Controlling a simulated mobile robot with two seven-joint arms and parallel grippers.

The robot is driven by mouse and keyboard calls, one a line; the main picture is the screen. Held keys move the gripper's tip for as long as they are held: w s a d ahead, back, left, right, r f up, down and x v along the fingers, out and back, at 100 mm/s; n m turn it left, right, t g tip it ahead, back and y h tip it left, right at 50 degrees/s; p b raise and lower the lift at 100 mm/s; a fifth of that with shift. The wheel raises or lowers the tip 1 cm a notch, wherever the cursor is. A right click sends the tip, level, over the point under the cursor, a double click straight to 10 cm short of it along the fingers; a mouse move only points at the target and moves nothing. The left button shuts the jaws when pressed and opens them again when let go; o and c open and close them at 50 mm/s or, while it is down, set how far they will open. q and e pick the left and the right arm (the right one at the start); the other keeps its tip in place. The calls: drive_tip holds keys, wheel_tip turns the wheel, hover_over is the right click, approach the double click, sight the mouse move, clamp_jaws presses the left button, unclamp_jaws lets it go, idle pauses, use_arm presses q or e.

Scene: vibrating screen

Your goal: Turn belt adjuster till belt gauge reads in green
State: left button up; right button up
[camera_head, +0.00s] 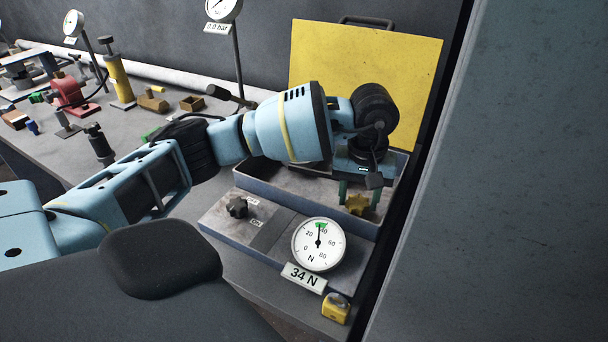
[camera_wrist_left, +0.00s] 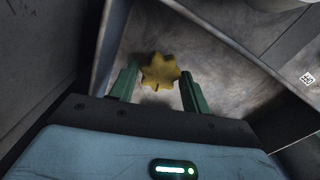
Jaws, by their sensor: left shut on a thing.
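The belt adjuster appears to be the yellow star-shaped knob (camera_head: 357,204) in the tray at the front right; it also shows in the left wrist view (camera_wrist_left: 160,72). My left gripper (camera_head: 358,196) reaches down from above and is shut on this knob, one green finger on each side. The belt gauge (camera_head: 318,244) is a round white dial marked in N, in front of the knob. Its needle points almost straight up, at the green band near 40. The plate below it (camera_head: 303,277) reads 34 N. My right gripper is not in view.
A black star knob (camera_head: 237,207) with small labels sits on the panel left of the gauge. A yellow panel (camera_head: 368,85) stands behind my gripper. A grey wall or column (camera_head: 500,200) closes off the right. A small yellow block (camera_head: 336,307) is at the front edge.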

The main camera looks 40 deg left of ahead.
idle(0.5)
use_arm(q)
drive_tip(key=o, duration=0.6)
drive_tip(key=shift+c, duration=0.2)
drive_tip(key=shift+r+p, duration=1.25)
drive_tip(key=shift+r, duration=1.8)
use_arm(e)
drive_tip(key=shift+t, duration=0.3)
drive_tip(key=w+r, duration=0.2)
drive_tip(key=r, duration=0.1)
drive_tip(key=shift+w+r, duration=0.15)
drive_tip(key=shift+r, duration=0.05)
use_arm(q)
drive_tip(key=shift+o, duration=1.4)
